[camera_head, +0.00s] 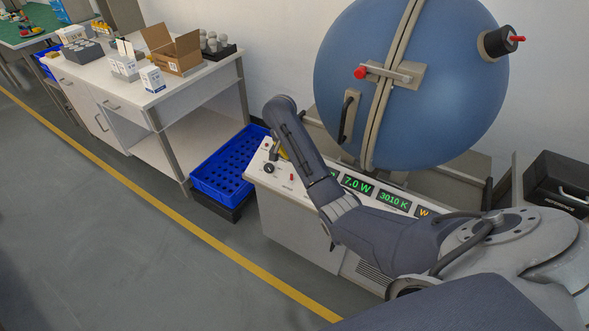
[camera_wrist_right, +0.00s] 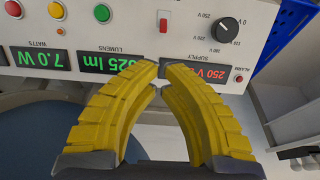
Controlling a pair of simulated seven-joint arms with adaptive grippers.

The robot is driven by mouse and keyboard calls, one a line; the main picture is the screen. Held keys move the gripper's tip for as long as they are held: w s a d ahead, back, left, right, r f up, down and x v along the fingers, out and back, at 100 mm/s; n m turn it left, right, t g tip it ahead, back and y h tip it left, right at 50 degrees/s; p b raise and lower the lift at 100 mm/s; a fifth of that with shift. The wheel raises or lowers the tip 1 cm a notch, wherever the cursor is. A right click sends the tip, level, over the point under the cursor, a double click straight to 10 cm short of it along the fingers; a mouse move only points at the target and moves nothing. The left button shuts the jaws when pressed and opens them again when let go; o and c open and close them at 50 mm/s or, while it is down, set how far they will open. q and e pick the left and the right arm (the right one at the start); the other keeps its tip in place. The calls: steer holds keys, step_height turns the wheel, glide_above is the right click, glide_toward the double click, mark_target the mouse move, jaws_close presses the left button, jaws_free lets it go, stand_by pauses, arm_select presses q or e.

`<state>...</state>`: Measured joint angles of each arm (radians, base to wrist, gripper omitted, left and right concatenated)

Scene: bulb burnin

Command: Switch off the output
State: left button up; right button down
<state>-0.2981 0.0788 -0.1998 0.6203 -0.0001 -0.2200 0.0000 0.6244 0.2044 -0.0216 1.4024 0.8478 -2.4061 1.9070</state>
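The instrument panel (camera_head: 308,187) is at the front of the grey console below the blue sphere. In the right wrist view it appears upside down. A red rocker switch (camera_wrist_right: 163,23) on a white plate shows beside a black rotary knob (camera_wrist_right: 228,28). The supply display (camera_wrist_right: 206,74) reads about 250 V in red. My right gripper (camera_wrist_right: 162,72) has yellow fingers whose tips nearly meet, with nothing held between them. My left gripper is not in view.
Watts (camera_wrist_right: 45,61) and lumens (camera_wrist_right: 97,62) displays are lit beside yellow, green and red buttons. A blue crate (camera_head: 222,171) stands left of the console. The large blue sphere (camera_head: 410,80) rises behind. A white bench (camera_head: 150,100) holds boxes; floor at left is clear.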

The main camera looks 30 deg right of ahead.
mark_target(295, 173)
steer(key=shift+x, duration=5)
steer(key=shift+w+a, duration=0.1)
